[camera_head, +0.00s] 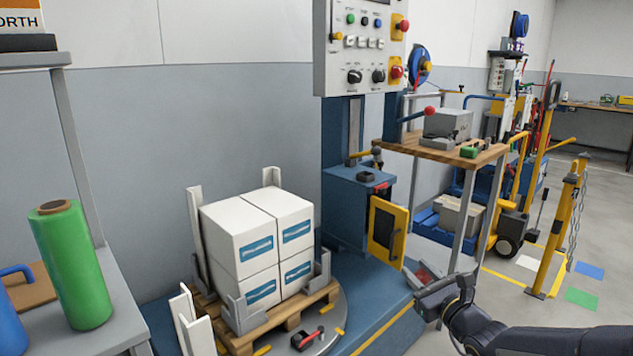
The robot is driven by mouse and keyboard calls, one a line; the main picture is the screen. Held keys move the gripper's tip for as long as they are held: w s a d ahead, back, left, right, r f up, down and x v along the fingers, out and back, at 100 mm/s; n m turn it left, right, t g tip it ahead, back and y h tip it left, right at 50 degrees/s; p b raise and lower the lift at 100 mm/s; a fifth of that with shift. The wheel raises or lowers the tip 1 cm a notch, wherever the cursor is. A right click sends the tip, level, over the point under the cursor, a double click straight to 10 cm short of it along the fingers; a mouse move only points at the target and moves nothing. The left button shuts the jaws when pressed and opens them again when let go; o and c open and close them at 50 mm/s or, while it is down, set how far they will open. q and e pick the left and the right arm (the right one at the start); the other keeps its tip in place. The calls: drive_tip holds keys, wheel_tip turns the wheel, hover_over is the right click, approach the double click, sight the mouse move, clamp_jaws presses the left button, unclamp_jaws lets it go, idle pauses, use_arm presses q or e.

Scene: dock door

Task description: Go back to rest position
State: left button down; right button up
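My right arm comes in from the lower right, and its dark gripper (432,297) points left over the floor beside the blue machine base. The view does not show whether its fingers are open or shut, and I see nothing clearly held in it. My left gripper is not in view. A stack of white boxes (234,234) with blue labels stands on a wooden pallet (322,293) between white corner posts.
A control panel (366,45) hangs above a blue machine with an open yellow door (386,231). A green roll (70,266) stands on a grey table at left. A wooden-topped table (452,150) stands behind my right gripper. Yellow posts (555,235) and open floor are at right.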

drive_tip(key=s+a+r+n+g+y+p, duration=0.25)
drive_tip(key=s+r+n+p, duration=0.2)
drive_tip(key=r, duration=0.25)
drive_tip(key=s+a+r+n+g+y+p, duration=0.1)
drive_tip(key=s+a+r+n+y+p, duration=0.3)
drive_tip(key=r, duration=0.4)
drive_tip(key=s+a+r+n+g+p, duration=0.25)
drive_tip(key=s+n+p, duration=0.2)
drive_tip(key=s, duration=0.35)
drive_tip(key=s+a+r+n+g+p, duration=0.1)
drive_tip(key=s+r+n+g+p, duration=0.25)
drive_tip(key=s+n, duration=0.3)
drive_tip(key=s+d+r+n+g+h+p, duration=0.1)
drive_tip(key=s+d+n+h+p, duration=0.3)
drive_tip(key=s+p, duration=0.2)
drive_tip(key=s+d+n+g+h+p, duration=0.1)
drive_tip(key=s+d+n+h+p, duration=0.3)
drive_tip(key=s, duration=0.5)
drive_tip(key=shift+r+h+p, duration=0.35)
drive_tip(key=shift+h+p, duration=0.2)
drive_tip(key=shift+p, duration=0.65)
drive_tip(key=shift+d+n, duration=0.1)
drive_tip(key=shift+n, duration=0.15)
